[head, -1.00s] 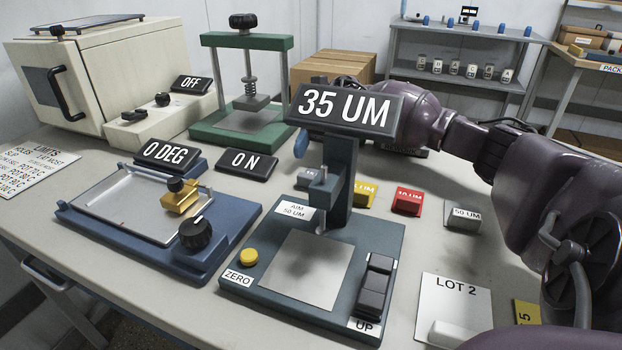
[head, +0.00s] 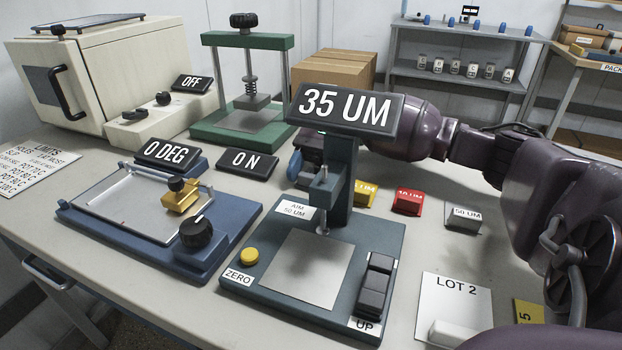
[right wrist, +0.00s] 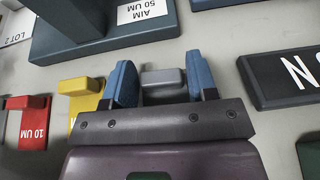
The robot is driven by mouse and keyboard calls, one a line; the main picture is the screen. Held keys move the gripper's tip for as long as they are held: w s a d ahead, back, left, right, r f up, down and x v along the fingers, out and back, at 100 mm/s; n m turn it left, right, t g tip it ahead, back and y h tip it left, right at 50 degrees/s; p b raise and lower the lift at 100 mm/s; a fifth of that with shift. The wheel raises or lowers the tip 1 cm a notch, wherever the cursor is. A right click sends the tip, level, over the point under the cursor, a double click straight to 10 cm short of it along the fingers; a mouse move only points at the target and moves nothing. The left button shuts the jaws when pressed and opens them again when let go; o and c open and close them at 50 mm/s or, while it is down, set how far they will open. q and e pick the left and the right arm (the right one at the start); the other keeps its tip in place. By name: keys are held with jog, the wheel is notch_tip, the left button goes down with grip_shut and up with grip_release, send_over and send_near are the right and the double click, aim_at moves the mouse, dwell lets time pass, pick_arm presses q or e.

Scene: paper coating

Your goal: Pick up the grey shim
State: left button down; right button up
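In the right wrist view a light grey shim (right wrist: 163,78) lies on the table between the two blue fingers of my right gripper (right wrist: 161,74). The fingers are apart, one on each side of it, with little room; I cannot tell whether they touch it. In the head view my right gripper (head: 296,165) is low behind the thickness gauge (head: 338,180), mostly hidden by its post and display. The grey shim is not clear there. A darker grey shim marked 50 UM (head: 463,219) stands farther right. My left gripper is not in view.
A yellow shim (head: 364,195) and a red shim (head: 406,202) stand in the row right of the gauge. The gauge base (right wrist: 100,30) is close to my right fingers.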

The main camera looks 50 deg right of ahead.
aim_at(309, 174)
jog(key=shift+c, duration=1.1)
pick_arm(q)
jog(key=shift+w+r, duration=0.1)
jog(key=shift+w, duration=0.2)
